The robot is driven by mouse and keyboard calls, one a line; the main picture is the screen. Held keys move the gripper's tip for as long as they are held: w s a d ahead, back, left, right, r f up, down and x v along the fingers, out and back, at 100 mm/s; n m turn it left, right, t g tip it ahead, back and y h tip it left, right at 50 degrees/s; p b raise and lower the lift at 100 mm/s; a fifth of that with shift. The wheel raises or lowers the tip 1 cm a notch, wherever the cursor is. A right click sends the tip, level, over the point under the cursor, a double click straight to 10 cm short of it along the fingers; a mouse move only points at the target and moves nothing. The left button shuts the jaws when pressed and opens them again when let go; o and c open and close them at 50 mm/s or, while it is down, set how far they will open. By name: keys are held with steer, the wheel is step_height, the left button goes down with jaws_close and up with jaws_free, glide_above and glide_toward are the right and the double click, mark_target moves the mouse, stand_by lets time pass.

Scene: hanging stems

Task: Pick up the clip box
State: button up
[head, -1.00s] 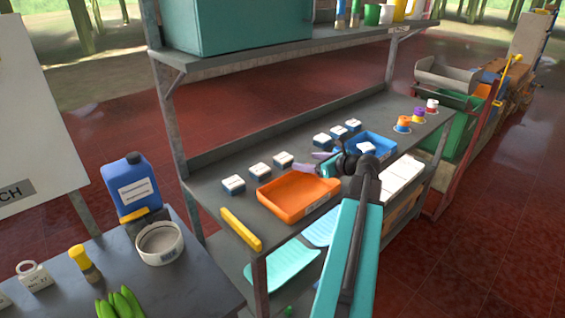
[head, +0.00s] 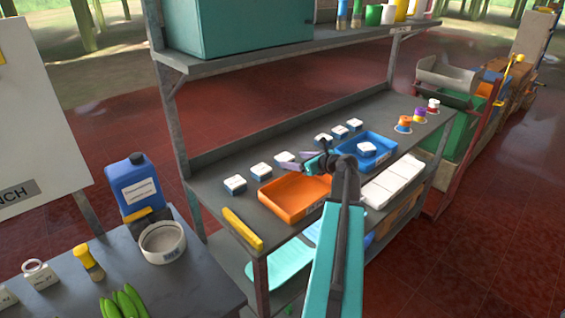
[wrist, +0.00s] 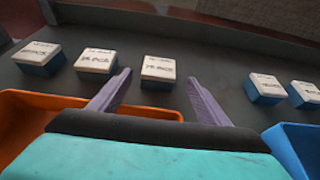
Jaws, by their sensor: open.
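Several small blue boxes with white labelled lids stand on the grey bench; I cannot read which is the clip box. In the head view a left row has a near box (head: 235,184), a middle box (head: 261,170) and a far box (head: 285,158). My gripper (head: 298,160) is open and empty, its purple fingers by the far box, partly overlapping it. In the wrist view that box (wrist: 158,70) sits ahead, between the fingertips of my gripper (wrist: 160,80), apart from them. The other two boxes (wrist: 95,64) (wrist: 37,56) stand to its left.
An orange tray (head: 265,197) lies under my gripper's left side. A blue tray (head: 387,142) at right holds one box (head: 366,150). More boxes (head: 340,131) stand behind it. A yellow bar (head: 242,229) lies at the near left edge. An upper shelf (head: 290,47) overhangs the back.

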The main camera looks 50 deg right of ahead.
mark_target(288, 158)
steer(key=shift+w, duration=0.1)
steer(key=p+x, duration=0.1)
steer(key=x, duration=0.3)
steer(key=shift+w+a+p, duration=0.1)
steer(key=shift+w+p, duration=0.05)
steer(key=shift+p, duration=0.2)
steer(key=shift+w+f, duration=0.15)
steer(key=shift+w, duration=0.2)
steer(key=c, duration=1.1)
steer(key=shift+c, duration=0.2)
steer(key=shift+r+b, duration=0.8)
steer(key=shift+r, duration=4.2)
